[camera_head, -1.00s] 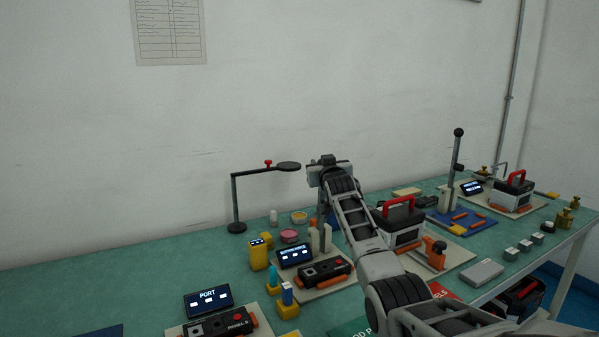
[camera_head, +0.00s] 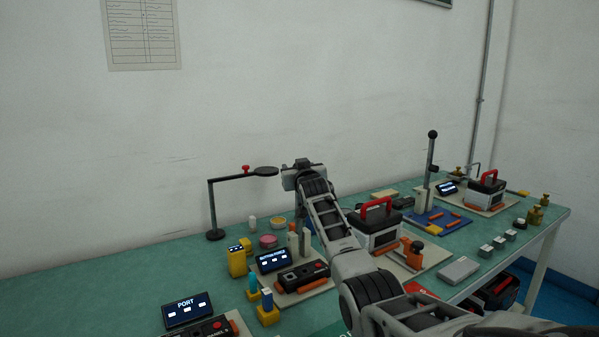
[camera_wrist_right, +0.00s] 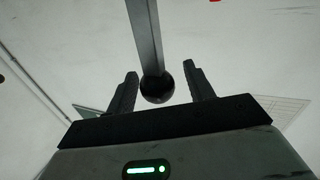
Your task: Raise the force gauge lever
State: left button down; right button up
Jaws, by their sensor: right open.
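In the right wrist view, a dark lever bar (camera_wrist_right: 148,40) with a black ball knob (camera_wrist_right: 157,88) runs in from the top. My right gripper (camera_wrist_right: 160,85) is open, one finger on each side of the knob; contact is not visible. In the head view, my right gripper (camera_head: 302,174) is above pale upright posts (camera_head: 299,242) on a board; my gripper and arm seem to hide this lever. Another upright lever (camera_head: 431,165) with a black ball top stands on a blue board farther right. My left gripper is not in view.
A black stand (camera_head: 213,205) with a side arm and red knob is just left of the gripper. A small display (camera_head: 273,260), a red-handled box (camera_head: 376,230) and an orange clamp (camera_head: 411,250) are nearby. The green table (camera_head: 80,285) is clear at left.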

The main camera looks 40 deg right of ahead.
jog(key=b+v, duration=0.1)
jog(key=v, duration=1.5)
jog(key=shift+w+f, duration=0.1)
